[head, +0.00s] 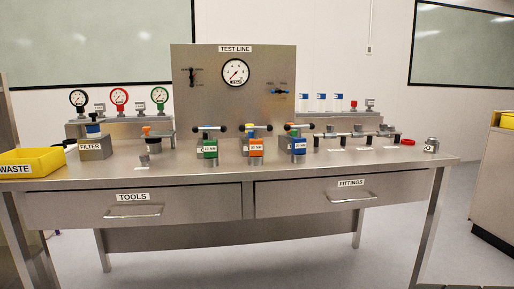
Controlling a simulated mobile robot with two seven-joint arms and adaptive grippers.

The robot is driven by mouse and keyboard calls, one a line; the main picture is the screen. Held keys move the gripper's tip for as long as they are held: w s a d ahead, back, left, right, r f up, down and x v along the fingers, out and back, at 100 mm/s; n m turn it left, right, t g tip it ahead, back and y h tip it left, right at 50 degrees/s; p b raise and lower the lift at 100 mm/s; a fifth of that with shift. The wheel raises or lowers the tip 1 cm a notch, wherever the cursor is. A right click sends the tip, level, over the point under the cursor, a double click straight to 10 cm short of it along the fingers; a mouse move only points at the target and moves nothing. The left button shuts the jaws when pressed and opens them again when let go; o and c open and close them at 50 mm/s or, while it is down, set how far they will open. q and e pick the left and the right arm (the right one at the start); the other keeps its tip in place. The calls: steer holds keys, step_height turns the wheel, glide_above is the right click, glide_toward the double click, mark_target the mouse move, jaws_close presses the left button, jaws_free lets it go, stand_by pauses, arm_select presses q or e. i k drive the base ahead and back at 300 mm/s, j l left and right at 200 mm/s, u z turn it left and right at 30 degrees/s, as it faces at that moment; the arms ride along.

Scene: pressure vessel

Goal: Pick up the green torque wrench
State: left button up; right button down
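The green torque wrench (209,148) stands upright on the steel workbench (225,172), left of the middle. It has a green body with a small white label and a dark T-bar handle across its top. A similar orange wrench (256,148) and a blue wrench (298,146) stand in a row to its right, with gaps between them. The lower part of each seems to sit in a small grey holder. Neither of my grippers shows in the head view.
A yellow waste bin (32,162) and a filter block (95,148) stand to the left. The test line panel (235,105) rises behind the wrenches. Small fittings stand on a rack (355,140) at right. The front strip of the bench, above the tools drawer (150,205), is clear.

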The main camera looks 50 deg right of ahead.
mark_target(210, 150)
steer(key=z, duration=1.25)
